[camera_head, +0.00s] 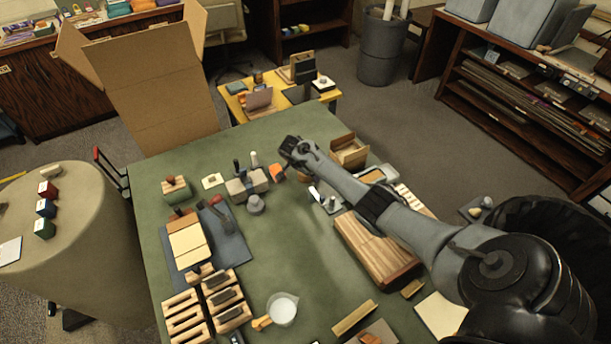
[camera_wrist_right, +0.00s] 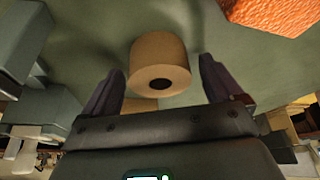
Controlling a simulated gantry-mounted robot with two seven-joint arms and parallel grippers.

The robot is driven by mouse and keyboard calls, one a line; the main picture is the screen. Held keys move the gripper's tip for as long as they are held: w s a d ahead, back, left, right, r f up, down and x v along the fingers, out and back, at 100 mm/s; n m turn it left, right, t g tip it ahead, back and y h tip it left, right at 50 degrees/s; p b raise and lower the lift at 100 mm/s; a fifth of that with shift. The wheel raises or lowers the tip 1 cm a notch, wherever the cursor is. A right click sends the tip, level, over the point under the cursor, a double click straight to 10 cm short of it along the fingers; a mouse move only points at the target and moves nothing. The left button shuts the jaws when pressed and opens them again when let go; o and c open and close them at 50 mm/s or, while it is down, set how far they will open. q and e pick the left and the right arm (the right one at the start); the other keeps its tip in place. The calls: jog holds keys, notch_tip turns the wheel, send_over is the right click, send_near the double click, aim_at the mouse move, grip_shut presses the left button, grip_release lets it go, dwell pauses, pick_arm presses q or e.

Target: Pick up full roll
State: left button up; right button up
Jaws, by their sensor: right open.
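A tan roll (camera_wrist_right: 158,60) with a dark core hole shows in the right wrist view, standing on the green surface. My right gripper (camera_wrist_right: 160,68) is open, with one dark finger to each side of the roll in that picture. I see no finger closed on it, and the distance to it is hard to judge. In the head view my right gripper (camera_head: 290,147) is over the far part of the green table (camera_head: 285,237). My left gripper is not in view.
An orange block (camera_head: 277,172) lies close to the right gripper, and its rough face shows in the wrist view (camera_wrist_right: 275,12). A grey block holder (camera_head: 246,184) stands left of it. An open small box (camera_head: 350,152) stands to the right. The table's middle is clear.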

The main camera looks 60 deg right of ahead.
jog(key=c, duration=1.1)
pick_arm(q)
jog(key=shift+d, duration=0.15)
pick_arm(e)
jog(key=shift+r, duration=0.15)
